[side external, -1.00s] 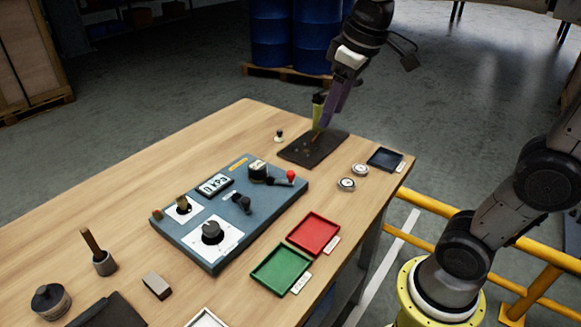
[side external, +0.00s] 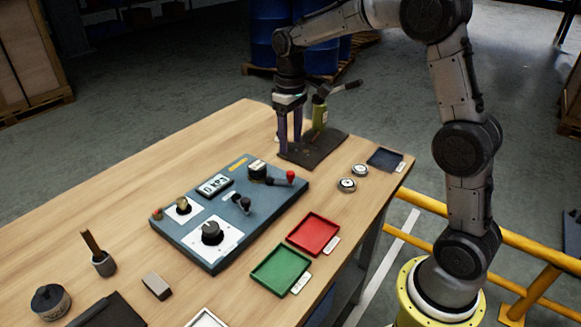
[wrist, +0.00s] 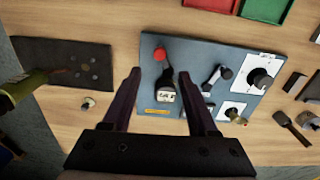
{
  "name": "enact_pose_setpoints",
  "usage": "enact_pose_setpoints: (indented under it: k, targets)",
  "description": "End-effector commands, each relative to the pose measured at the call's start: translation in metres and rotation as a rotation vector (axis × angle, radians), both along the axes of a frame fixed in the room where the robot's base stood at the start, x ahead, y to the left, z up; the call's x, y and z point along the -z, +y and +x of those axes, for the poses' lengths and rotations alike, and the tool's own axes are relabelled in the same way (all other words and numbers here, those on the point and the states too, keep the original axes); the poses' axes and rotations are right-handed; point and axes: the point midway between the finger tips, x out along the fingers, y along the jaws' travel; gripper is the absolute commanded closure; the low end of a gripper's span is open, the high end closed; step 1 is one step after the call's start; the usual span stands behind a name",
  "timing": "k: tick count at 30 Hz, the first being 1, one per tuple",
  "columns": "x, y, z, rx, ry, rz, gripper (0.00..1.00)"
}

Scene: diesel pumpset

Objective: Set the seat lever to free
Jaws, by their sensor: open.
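The blue-grey control panel (side external: 190,245) lies on the wooden table and carries two levers. One is a short lever with a red knob (side external: 291,175) beside a black fitting (side external: 257,170); the red knob shows in the wrist view (wrist: 160,54). The other is a black-knobbed lever (side external: 243,202), also in the wrist view (wrist: 220,74). My gripper (side external: 290,138) is open and empty, fingers down, behind the panel near the dark mat. In the wrist view, my fingertips (wrist: 157,74) frame the panel's red-lever end without touching it.
A yellow-green can (side external: 320,112) with a dark handle stands on the dark mat (side external: 318,150) beside my gripper. A red tray (side external: 314,234) and green tray (side external: 281,270) lie in front of the panel. Two round gauges (side external: 347,184) sit right of it.

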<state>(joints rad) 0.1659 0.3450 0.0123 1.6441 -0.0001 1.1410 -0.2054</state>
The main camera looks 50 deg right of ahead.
Motion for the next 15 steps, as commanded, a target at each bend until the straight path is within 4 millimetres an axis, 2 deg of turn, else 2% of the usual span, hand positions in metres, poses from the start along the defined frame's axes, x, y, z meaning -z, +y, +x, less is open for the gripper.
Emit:
enact_pose_setpoints:
  k: [1, 6, 12, 15]
  targets:
    - [0.012, 0.0, -0.002, 0.0, 0.006, 0.001, 0.41]
    - [0.045, 0.0, -0.001, 0.0, 0.006, 0.001, 0.41]
    - [0.075, 0.0, -0.001, 0.0, 0.004, 0.001, 0.41]
    - [0.084, 0.0, -0.001, 0.0, 0.002, 0.0, 0.41]
